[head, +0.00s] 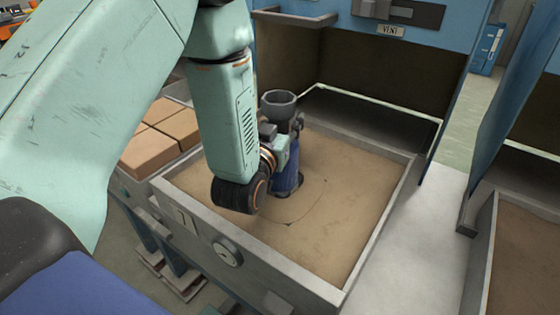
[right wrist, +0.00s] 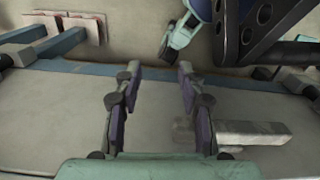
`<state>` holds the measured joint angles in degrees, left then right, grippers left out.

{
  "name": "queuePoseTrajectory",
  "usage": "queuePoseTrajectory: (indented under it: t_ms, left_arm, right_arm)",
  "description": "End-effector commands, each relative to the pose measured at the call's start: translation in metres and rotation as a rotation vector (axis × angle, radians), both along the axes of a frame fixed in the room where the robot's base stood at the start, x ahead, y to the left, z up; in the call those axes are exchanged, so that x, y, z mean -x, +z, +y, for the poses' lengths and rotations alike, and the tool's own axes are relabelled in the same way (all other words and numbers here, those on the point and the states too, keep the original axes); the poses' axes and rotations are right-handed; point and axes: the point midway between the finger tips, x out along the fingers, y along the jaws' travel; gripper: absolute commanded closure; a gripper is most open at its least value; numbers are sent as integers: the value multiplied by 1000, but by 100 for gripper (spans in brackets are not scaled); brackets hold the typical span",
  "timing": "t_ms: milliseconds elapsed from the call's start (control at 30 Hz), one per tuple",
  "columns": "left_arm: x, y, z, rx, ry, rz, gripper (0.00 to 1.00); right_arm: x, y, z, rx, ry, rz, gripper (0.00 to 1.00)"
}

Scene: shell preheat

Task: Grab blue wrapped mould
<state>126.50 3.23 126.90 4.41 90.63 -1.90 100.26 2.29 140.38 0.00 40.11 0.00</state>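The blue wrapped mould (head: 287,182) stands upright in a sand-filled tray (head: 375,240) in the head view, with a grey cup-like top (head: 279,104). My left gripper (head: 287,143) is at the mould's upper part, coming from the left. Its fingers are small and partly hidden by the wrist and the mould, so I cannot tell whether they are closed on it. My right gripper (right wrist: 156,85) is open and empty in the right wrist view, its two fingers well apart over the floor.
Tan bricks (head: 160,138) lie left of the tray. A blue cabinet (head: 440,75) labelled VENT stands behind it, its opening above the tray's back part. Another sand tray (head: 525,250) is at the right. Sand around the mould's right and front is clear.

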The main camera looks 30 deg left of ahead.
Motion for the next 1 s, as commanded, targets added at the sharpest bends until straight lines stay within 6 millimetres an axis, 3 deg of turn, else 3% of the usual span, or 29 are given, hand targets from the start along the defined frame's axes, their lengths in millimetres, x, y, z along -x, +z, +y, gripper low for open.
queuePoseTrajectory:
  t_ms: [467, 1000]
  left_arm:
    - [0, 0, 0, 1, 0, 1, 100]
    - [0, 0, 0, 0, 0, -1, 100]
  right_arm:
    - [0, 0, 0, 0, 0, 0, 60]
    - [0, 0, 0, 0, 0, 0, 60]
